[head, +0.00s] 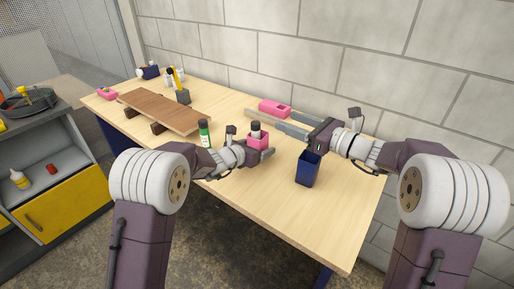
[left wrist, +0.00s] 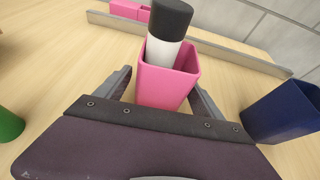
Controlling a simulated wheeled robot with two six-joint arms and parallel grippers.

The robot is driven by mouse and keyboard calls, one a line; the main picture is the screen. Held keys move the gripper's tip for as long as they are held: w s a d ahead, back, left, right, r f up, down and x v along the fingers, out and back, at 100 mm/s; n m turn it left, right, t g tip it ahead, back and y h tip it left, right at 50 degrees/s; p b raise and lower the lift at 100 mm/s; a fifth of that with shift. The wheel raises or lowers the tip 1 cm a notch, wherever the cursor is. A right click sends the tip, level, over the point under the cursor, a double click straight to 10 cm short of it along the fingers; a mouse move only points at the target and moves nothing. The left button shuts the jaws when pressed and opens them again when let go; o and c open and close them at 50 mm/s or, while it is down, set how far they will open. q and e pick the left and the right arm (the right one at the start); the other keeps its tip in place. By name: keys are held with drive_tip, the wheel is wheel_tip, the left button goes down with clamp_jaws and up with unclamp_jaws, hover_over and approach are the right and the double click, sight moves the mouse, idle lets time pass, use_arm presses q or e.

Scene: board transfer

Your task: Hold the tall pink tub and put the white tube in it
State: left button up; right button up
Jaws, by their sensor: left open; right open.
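The tall pink tub (head: 257,144) stands on the table, and it shows in the left wrist view (left wrist: 165,88). The white tube (left wrist: 163,52) with its black cap (left wrist: 171,18) stands inside the tub, leaning slightly, its upper part above the rim; its cap also shows in the head view (head: 256,127). My left gripper (head: 264,150) is open, with one finger on each side of the tub. I cannot tell whether they touch it. My right gripper (head: 316,131) is open at the right, behind the blue tub and apart from the pink tub; its fingers are hard to make out.
A dark blue tub (head: 307,170) stands right of the pink tub. Long grey rails (head: 284,128) and a low pink box (head: 275,107) lie behind. A green tube (head: 204,134) and a raised wooden board (head: 165,110) are at left. The table's front right is clear.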

use_arm(q)
drive_tip(key=v, duration=1.2)
drive_tip(key=shift+r, duration=0.1)
